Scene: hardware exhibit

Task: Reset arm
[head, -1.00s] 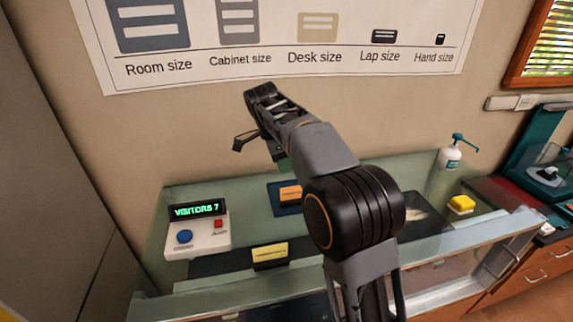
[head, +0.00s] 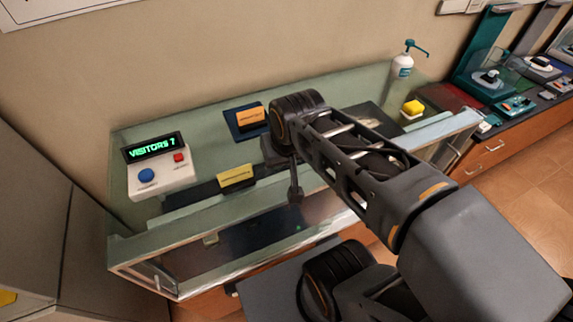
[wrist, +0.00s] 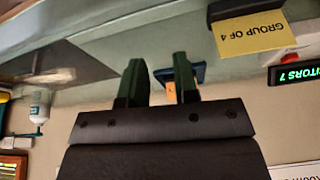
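My arm reaches from the lower right of the head view out over the glass display case (head: 150,240). My gripper (head: 295,192) hangs at the arm's end over the front part of the case, partly hidden behind the wrist. In the wrist view, which looks upside down, the two dark green fingers of my gripper (wrist: 158,78) stand apart with a gap between them. Nothing is held between them.
A visitor counter (head: 160,170) with a blue and a red button stands at the case's left. Yellow (head: 236,177) and orange (head: 251,116) cards sit on the case. The wall is behind.

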